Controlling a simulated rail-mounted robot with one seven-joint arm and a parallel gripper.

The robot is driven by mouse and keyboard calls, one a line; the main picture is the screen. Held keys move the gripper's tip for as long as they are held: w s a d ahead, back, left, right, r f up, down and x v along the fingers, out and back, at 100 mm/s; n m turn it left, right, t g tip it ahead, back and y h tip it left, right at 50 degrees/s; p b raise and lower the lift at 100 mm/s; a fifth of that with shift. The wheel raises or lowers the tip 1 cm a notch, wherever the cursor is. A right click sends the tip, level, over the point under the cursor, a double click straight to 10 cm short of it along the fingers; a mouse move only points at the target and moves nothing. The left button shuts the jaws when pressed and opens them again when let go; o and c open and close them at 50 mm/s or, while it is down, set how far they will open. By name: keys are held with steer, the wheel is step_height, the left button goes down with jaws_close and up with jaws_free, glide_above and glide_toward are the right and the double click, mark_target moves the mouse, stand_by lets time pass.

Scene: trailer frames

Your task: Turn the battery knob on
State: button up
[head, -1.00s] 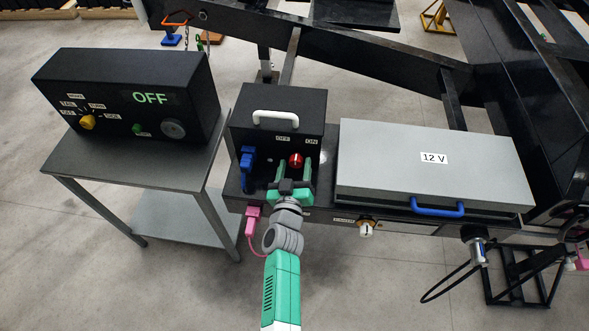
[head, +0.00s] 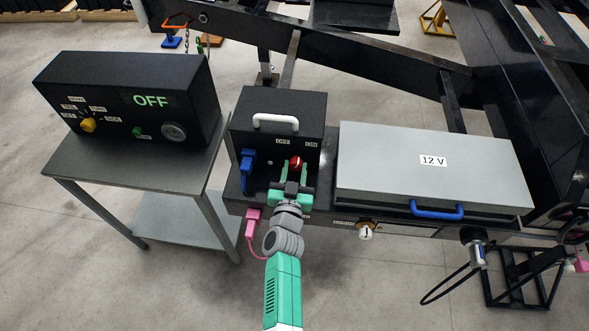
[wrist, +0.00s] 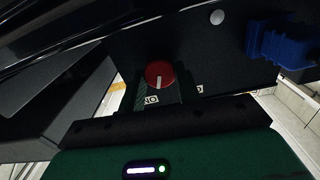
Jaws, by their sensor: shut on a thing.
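The red battery knob (head: 296,161) is on the front face of the black box (head: 270,100), below the OFF and ON labels. My green gripper (head: 295,171) reaches up to it from below, with its fingers shut on the knob. My gripper body covers the lower part of the wrist view, and the finger contact is mostly hidden there.
A blue plug (head: 248,160) sits left of the knob. A grey 12 V case (head: 480,165) with a blue handle stands to the right. A black control box (head: 185,90), its display reading OFF, is on the left table (head: 150,165). A pink plug (head: 253,215) hangs below.

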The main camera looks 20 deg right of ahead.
steer(key=m, duration=0.5)
steer(key=shift+d+m+b, duration=0.1)
steer(key=shift+m+b, duration=0.25)
steer(key=shift+m, duration=1.95)
steer(key=o, duration=1)
steer(key=p+v, duration=0.2)
steer(key=v, duration=0.1)
steer(key=p+v, duration=0.3)
steer(key=v, duration=0.1)
steer(key=shift+r, duration=0.25)
steer(key=shift+s+a+f, duration=0.25)
steer(key=shift+s, duration=0.2)
